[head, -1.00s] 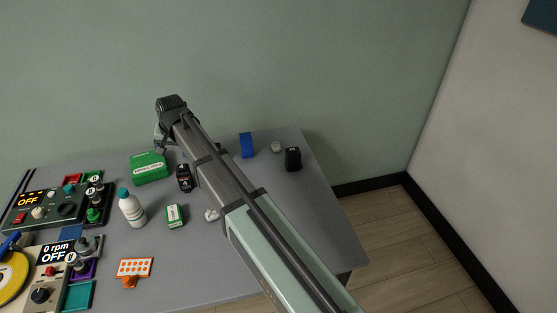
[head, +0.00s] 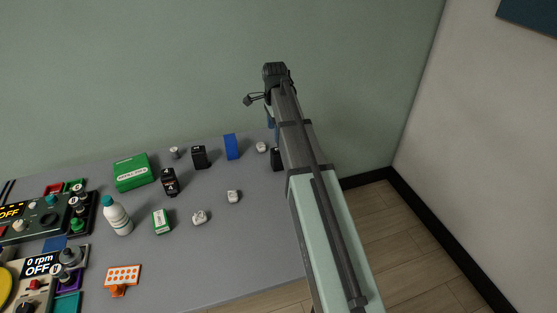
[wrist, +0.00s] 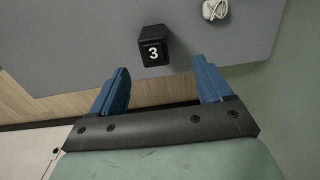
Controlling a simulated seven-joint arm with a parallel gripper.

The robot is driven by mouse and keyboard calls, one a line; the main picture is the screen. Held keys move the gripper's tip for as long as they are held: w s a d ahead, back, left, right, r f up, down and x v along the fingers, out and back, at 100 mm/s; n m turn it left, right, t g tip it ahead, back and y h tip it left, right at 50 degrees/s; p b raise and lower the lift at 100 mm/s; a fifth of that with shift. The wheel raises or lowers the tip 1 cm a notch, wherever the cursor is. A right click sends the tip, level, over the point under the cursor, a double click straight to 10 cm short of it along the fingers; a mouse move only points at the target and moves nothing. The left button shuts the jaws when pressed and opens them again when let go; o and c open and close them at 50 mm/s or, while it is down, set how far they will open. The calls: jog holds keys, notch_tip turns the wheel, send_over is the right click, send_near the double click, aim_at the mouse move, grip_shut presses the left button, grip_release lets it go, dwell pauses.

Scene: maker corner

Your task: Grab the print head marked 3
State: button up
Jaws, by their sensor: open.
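The print head marked 3 (wrist: 152,48) is a black block with a white "3" on the face toward the wrist camera. It stands on the grey table near its edge. In the head view a black block (head: 277,159), matching it in place, is partly hidden by my arm. My gripper (wrist: 161,64) is open with blue fingers, one to each side of the block's line. The block lies beyond the fingertips and apart from them. In the head view my gripper is mostly hidden behind my arm.
Two similar black blocks (head: 169,182) (head: 199,157) stand further left on the table (head: 240,255). A blue block (head: 232,147) and a small whitish piece (head: 261,147) are nearer. A green box (head: 132,172), a bottle (head: 117,215) and control units fill the left. The table's front right is clear.

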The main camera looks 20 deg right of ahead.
aim_at(277, 149)
jog(key=shift+s+d+f, duration=0.15)
jog(key=shift+d, duration=0.15)
jog(key=shift+f, duration=0.35)
notch_tip(277, 149, down, 8)
jog(key=shift+r, duration=0.2)
jog(key=shift+s+f, duration=0.2)
jog(key=shift+f, duration=0.45)
jog(key=shift+s+d+f, duration=0.1)
jog(key=shift+s+f, duration=0.1)
jog(key=shift+f, duration=1.75)
jog(key=c, duration=1.2)
